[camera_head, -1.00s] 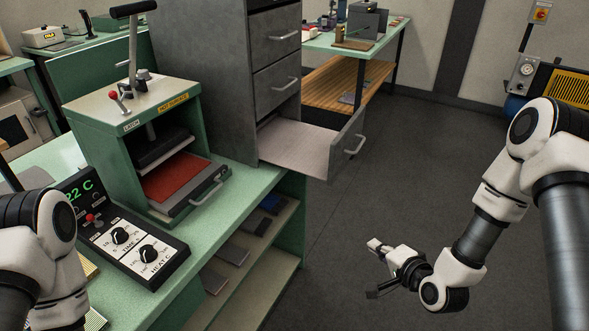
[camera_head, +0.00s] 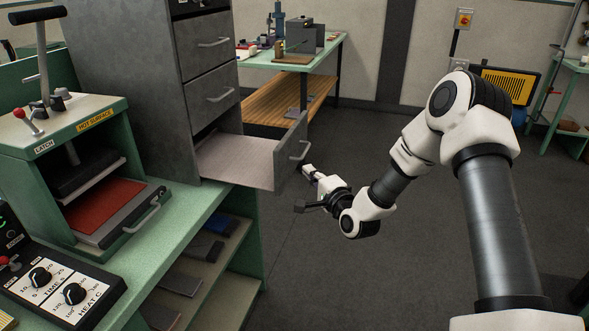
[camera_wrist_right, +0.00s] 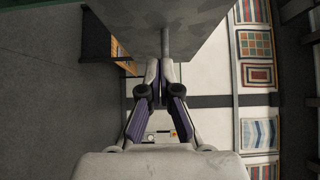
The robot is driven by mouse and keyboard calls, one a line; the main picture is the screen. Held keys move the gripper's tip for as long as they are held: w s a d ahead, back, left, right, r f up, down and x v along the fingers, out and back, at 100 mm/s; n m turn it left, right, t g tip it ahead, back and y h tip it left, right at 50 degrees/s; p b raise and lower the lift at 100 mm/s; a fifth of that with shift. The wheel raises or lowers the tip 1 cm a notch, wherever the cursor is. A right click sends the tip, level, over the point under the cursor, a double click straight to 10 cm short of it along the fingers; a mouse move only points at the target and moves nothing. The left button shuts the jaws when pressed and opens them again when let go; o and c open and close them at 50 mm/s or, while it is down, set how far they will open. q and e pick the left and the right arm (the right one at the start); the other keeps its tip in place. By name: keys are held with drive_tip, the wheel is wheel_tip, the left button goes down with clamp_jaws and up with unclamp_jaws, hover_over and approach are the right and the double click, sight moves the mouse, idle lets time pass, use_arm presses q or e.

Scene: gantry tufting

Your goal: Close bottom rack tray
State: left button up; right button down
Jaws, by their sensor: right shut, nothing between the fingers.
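The bottom rack tray (camera_head: 235,160) is pulled out of the grey metal rack (camera_head: 125,75), showing its pale, empty-looking floor. Its grey front panel (camera_head: 291,152) has a bar handle (camera_head: 302,150) facing my right arm. My right gripper (camera_head: 306,171) is shut and empty, just to the right of this front panel and near its handle. In the right wrist view, the fingers (camera_wrist_right: 166,66) come together right by the handle bar (camera_wrist_right: 165,44); I cannot tell whether they touch it. My left gripper is out of view.
The two drawers above (camera_head: 213,95) are shut. A green press (camera_head: 100,180) with a red plate and a control box (camera_head: 60,280) stand on the green bench at left. Open grey floor (camera_head: 330,285) lies around my right arm. A table (camera_head: 310,50) stands behind.

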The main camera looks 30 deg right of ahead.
sight(288, 162)
drive_tip(key=w+a, duration=0.1)
drive_tip(key=w, duration=0.1)
drive_tip(key=w+a, duration=0.1)
drive_tip(key=shift+w+a+p, duration=0.3)
drive_tip(key=shift+w+a, duration=0.05)
